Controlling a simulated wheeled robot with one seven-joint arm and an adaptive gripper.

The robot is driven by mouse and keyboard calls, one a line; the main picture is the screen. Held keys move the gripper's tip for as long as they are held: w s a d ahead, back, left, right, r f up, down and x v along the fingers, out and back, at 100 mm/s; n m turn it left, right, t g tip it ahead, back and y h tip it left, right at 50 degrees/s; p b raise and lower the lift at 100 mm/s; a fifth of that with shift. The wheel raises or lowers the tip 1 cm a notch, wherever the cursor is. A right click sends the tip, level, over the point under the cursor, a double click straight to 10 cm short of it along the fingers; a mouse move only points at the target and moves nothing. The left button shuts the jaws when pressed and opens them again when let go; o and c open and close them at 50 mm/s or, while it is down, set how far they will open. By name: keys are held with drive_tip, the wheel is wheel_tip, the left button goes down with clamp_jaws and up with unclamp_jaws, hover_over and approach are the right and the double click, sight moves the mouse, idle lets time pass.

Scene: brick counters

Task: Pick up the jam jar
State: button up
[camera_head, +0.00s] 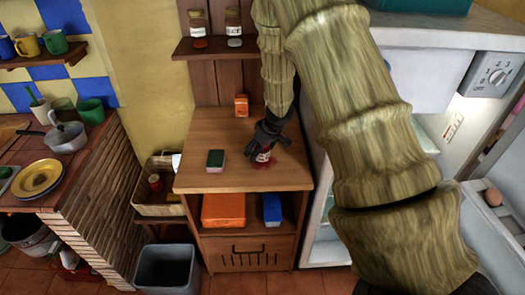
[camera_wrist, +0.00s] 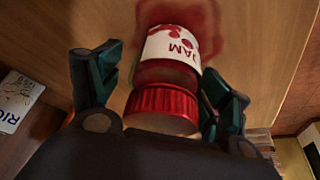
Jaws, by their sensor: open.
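The jam jar (camera_wrist: 167,73) has a red lid and a white label reading JAM. In the wrist view it stands between the two open fingers of my gripper (camera_wrist: 160,92), with the right finger very close to its side and a gap on the left. I cannot tell whether a finger touches it. In the head view the jar (camera_head: 264,158) is partly hidden by my gripper (camera_head: 268,145), which reaches down over it. The jar is on the wooden cabinet top (camera_head: 240,178), with a red patch around its base.
A green and pink sponge (camera_head: 215,160) lies left of the jar. A small orange box (camera_head: 241,105) stands at the back. The open fridge (camera_head: 328,215) is close on the right. A grey bin (camera_head: 167,268) is below left. The cabinet top's front left is clear.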

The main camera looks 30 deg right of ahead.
drive_tip(key=shift+r, duration=0.1)
drive_tip(key=c, duration=1.4)
drive_tip(key=shift+o, duration=0.2)
